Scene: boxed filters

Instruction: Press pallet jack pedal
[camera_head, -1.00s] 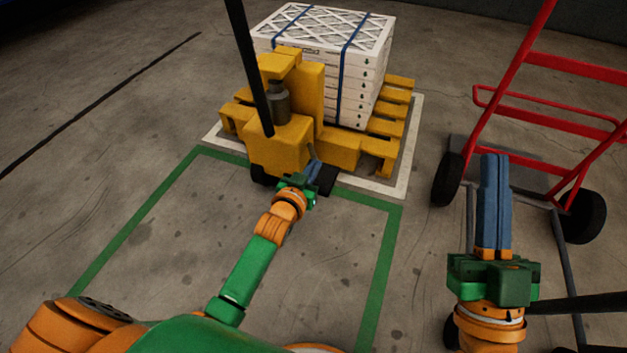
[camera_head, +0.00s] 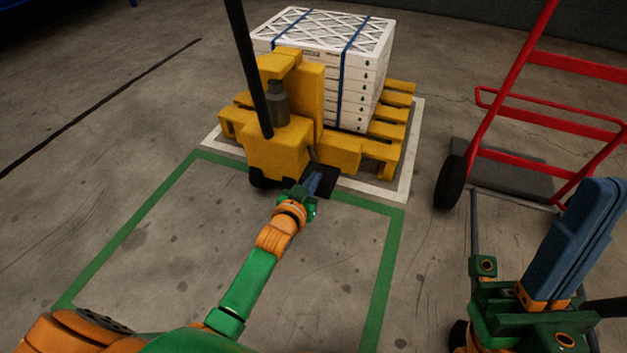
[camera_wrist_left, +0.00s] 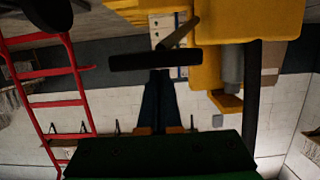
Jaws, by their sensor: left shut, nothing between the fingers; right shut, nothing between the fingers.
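The yellow pallet jack (camera_head: 275,150) stands at the top middle of the head view with its black handle bar (camera_head: 250,68) rising. Its black pedal (camera_head: 325,176) sticks out at the near right of its body. The pedal also shows as a dark bar in the left wrist view (camera_wrist_left: 150,61), which looks upside down. My left gripper (camera_head: 315,178) is shut and empty, its blue fingertips at the pedal. In the left wrist view the fingertips end at the bar; I cannot tell whether they touch. My right gripper (camera_head: 602,188) is shut and empty at the right, pointing up.
Strapped white filter boxes (camera_head: 340,50) stand on the yellow pallet (camera_head: 397,100) behind the jack. A red hand truck (camera_head: 495,95) stands at the right, close beyond my right gripper.

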